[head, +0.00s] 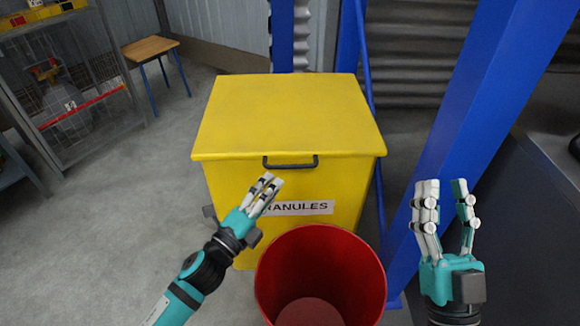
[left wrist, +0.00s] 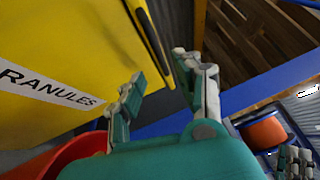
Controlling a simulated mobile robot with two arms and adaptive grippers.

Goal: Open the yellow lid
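The yellow lid (head: 290,110) lies shut on the yellow granules bin (head: 345,190), with a black bar handle (head: 290,164) at its front edge. My left gripper (head: 270,182) is in front of the bin, just below and left of the handle, with nothing in its fingers. In the left wrist view the fingers of my left gripper (left wrist: 158,72) are apart, and the handle (left wrist: 152,38) shows just beyond them, not between them. My right gripper (head: 446,186) is open and empty, right of the bin.
A red bucket (head: 284,272) stands right in front of the bin, below my left gripper. Blue posts (head: 480,100) rise at the right, beside a grey cabinet (head: 555,190). A wire cage (head: 75,90) and wooden stool (head: 150,48) are at the left. The floor left of the bin is clear.

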